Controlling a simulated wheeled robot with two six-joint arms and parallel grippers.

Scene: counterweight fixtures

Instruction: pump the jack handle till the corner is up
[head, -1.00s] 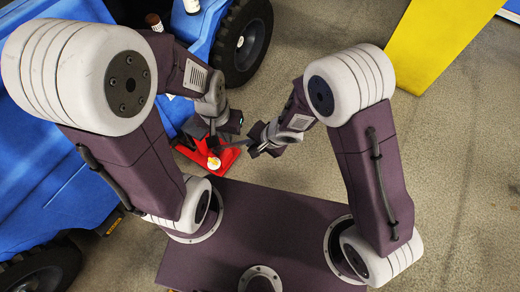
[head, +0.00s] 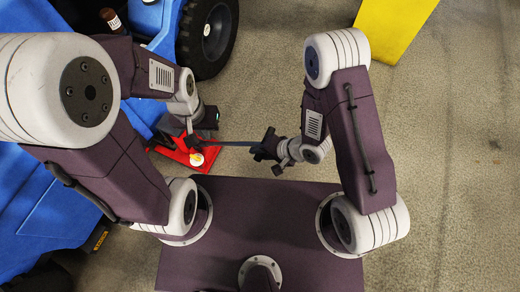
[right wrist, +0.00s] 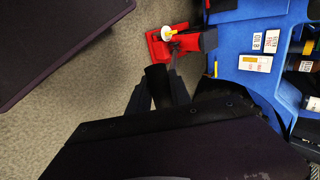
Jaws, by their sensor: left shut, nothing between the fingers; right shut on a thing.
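The red jack (head: 178,157) sits on the floor beside the blue vehicle (head: 50,190); its far part is hidden under my left arm. A white and yellow round piece (head: 196,159) shows on the jack. The dark jack handle (head: 233,144) runs out to the right, and my right gripper (head: 262,149) is shut on its outer end. My left gripper (head: 196,136) is shut and empty just above the jack; its fingertips are hard to make out. In the right wrist view, my right gripper (right wrist: 157,98) points toward the red jack (right wrist: 158,47).
A brown bottle (head: 110,19) and labels (right wrist: 255,63) show on the vehicle. A yellow panel (head: 392,25) is at the top right.

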